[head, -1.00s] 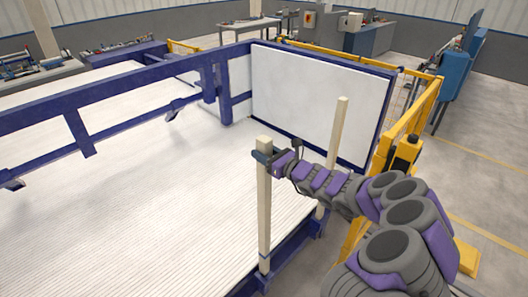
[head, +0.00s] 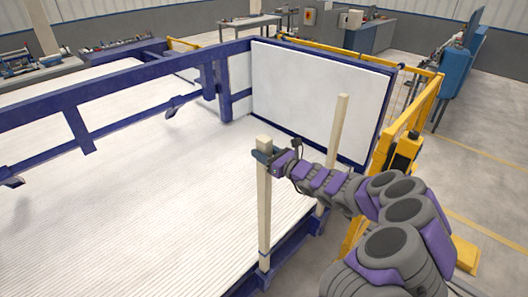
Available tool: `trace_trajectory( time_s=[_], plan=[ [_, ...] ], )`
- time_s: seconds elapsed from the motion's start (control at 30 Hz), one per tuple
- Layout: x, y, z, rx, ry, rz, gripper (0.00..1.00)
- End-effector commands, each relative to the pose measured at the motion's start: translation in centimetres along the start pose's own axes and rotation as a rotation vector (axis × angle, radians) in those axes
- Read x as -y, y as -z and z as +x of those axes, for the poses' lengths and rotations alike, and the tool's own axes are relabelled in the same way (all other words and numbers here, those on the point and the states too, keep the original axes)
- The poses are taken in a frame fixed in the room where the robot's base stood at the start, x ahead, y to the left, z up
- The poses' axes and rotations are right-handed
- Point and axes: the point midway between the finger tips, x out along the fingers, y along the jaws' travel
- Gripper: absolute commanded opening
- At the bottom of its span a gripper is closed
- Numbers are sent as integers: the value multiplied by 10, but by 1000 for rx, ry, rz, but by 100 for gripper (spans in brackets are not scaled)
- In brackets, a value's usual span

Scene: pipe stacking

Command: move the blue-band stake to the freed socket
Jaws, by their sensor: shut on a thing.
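A pale upright stake (head: 264,215) stands at the front edge of the pipe rack in the head view, with a narrow dark blue band low on it. My gripper (head: 263,156) is shut on this stake near its top, reaching in from the right. The stake's foot is at the blue edge beam (head: 300,236); I cannot tell whether it sits in a socket or just above one. A second pale stake (head: 338,130) stands upright farther back along the same beam, partly hidden by my arm. No empty socket can be made out clearly.
White pipes (head: 130,215) fill the rack to the left, under a blue frame rail (head: 120,95). A white panel (head: 320,95) closes the back. A yellow guard frame (head: 425,100) stands close on the right. Open floor (head: 485,190) lies beyond it.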

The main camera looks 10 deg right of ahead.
Motion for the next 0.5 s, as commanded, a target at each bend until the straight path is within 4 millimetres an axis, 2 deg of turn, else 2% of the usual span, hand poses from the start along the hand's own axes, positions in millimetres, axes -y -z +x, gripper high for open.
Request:
trace_trajectory(
  time_s=[0.5],
  plan=[
    [0,16,0,3,-1,-1,0]
  ],
)
